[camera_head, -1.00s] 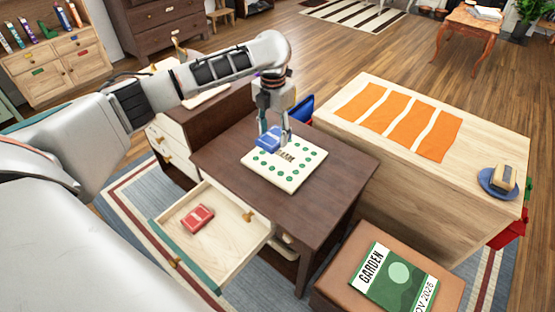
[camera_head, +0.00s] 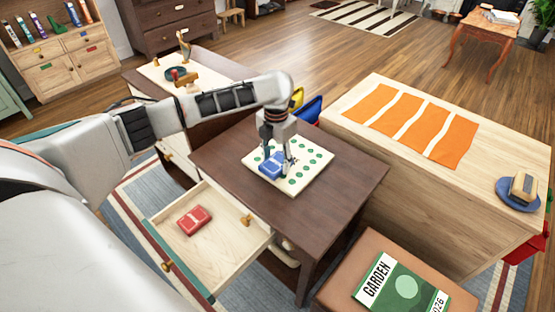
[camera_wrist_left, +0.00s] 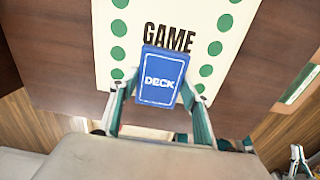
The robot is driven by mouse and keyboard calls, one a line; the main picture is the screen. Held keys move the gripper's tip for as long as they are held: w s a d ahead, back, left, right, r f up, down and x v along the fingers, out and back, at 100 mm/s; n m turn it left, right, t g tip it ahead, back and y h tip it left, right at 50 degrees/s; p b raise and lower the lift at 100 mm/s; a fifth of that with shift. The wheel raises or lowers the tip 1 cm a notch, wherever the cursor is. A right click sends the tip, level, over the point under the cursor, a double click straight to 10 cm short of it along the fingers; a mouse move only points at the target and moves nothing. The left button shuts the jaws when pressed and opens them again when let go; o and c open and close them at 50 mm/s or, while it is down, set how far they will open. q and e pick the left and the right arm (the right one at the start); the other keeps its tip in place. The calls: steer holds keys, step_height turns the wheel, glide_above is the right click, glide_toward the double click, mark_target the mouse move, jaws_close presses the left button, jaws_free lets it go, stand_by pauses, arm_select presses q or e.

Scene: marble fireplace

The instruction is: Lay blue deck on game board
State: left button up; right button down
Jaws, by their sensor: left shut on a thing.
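The blue deck (camera_head: 271,163) is between the fingers of my left gripper (camera_head: 277,168), which is shut on it. In the left wrist view the deck (camera_wrist_left: 162,77) shows its "DECK" face, with a finger at each side, over the lower part of the word GAME. The game board (camera_head: 312,176) is white with green dots and lies flat on the dark brown table (camera_head: 231,154). The board also fills the top of the left wrist view (camera_wrist_left: 204,28). Whether the deck touches the board cannot be told.
A red deck (camera_head: 195,220) lies in the open drawer (camera_head: 222,257) below the table. A light wood cabinet (camera_head: 498,160) with an orange striped runner stands at right. A GARDEN magazine (camera_head: 402,287) lies on a brown stool in front.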

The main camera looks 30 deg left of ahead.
arm_select(q)
steer(key=shift+c, duration=0.2)
steer(key=o, duration=1.2)
steer(key=shift+f, duration=0.15)
steer(key=shift+c, duration=0.2)
